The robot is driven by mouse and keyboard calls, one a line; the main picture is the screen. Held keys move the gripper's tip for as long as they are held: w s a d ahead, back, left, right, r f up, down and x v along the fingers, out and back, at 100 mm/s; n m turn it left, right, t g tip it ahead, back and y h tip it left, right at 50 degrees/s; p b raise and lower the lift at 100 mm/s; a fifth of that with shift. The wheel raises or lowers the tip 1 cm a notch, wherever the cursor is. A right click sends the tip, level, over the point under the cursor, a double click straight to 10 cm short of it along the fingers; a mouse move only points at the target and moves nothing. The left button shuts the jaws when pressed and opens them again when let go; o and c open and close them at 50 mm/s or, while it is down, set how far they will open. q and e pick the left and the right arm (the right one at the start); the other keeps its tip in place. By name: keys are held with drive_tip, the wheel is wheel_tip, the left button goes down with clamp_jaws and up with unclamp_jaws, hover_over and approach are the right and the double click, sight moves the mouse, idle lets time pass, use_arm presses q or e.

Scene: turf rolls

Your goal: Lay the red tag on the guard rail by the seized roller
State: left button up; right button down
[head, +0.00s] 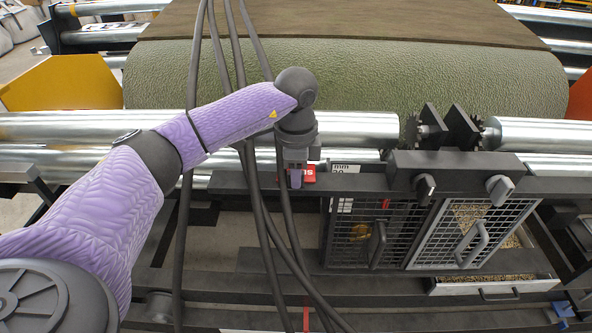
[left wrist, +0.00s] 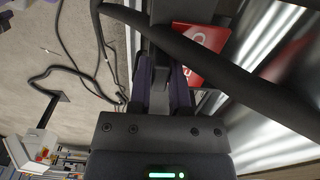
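The red tag (head: 309,174) with white lettering lies on the dark guard rail (head: 350,182), just left of the black bracket block. It also shows in the left wrist view (left wrist: 202,52), partly covered by a dark cable. My left gripper (head: 296,180) points down at the rail, right beside the tag's left part. In the left wrist view its fingers (left wrist: 164,85) stand apart, with a dark surface between them and the tag mostly beyond the right finger. Silver rollers (head: 350,128) run behind the rail; which one is seized I cannot tell. My right gripper is not in view.
Dark hanging cables (head: 250,165) pass close to my left arm and gripper. Toothed wheels (head: 478,133) sit between roller ends. Mesh doors (head: 470,235) are below the rail. A green turf roll (head: 360,75) lies behind.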

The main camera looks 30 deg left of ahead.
use_arm(q)
drive_tip(key=o, duration=0.3)
drive_tip(key=shift+o, duration=0.2)
drive_tip(key=shift+r, duration=0.15)
